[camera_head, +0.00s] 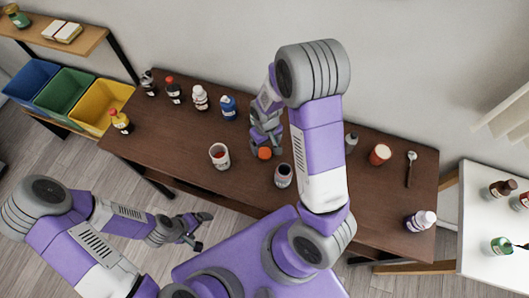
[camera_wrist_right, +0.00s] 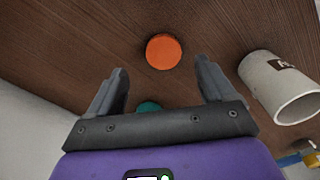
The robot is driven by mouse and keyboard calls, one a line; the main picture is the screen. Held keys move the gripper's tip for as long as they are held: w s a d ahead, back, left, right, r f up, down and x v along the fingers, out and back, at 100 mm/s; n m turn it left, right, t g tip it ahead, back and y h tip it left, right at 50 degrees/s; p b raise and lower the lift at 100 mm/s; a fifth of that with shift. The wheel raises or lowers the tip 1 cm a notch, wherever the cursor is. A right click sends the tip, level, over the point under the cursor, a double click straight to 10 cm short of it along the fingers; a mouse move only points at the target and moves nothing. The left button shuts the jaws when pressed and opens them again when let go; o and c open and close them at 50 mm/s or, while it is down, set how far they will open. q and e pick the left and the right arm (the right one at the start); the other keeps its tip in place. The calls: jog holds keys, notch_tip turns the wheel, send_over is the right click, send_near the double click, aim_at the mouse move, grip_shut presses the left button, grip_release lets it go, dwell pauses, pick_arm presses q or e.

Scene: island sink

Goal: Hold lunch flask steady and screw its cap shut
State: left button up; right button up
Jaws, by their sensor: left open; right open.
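An open container with a dark mouth and a label, likely the lunch flask (camera_head: 283,176), stands upright near the table's front edge. An orange round cap (camera_head: 264,153) lies on the table just behind and left of it. The cap also shows in the right wrist view (camera_wrist_right: 163,51), beyond the fingertips and apart from them. My right gripper (camera_wrist_right: 160,74) is open and empty above the table, pointing down close to the cap. A teal round thing (camera_wrist_right: 148,106) shows between its fingers, partly hidden. My left gripper (camera_head: 203,231) is open and empty off the table's front edge.
Several bottles line the back left, including a blue one (camera_head: 228,107). My right arm hides the table's middle.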

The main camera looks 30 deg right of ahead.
aim_at(264, 152)
jog(key=f, duration=0.3)
jog(key=f+b, duration=0.1)
jog(key=f, duration=0.1)
jog(key=shift+w+a+f, duration=0.15)
jog(key=shift+a, duration=0.1)
pick_arm(q)
jog(key=shift+f, duration=0.55)
pick_arm(e)
jog(key=c, duration=1.1)
pick_arm(q)
notch_tip(264, 152, up, 2)
jog(key=shift+r+p, duration=0.1)
jog(key=shift+p, duration=0.95)
pick_arm(e)
notch_tip(264, 152, up, 10)
pick_arm(q)
jog(key=shift+c, duration=0.3)
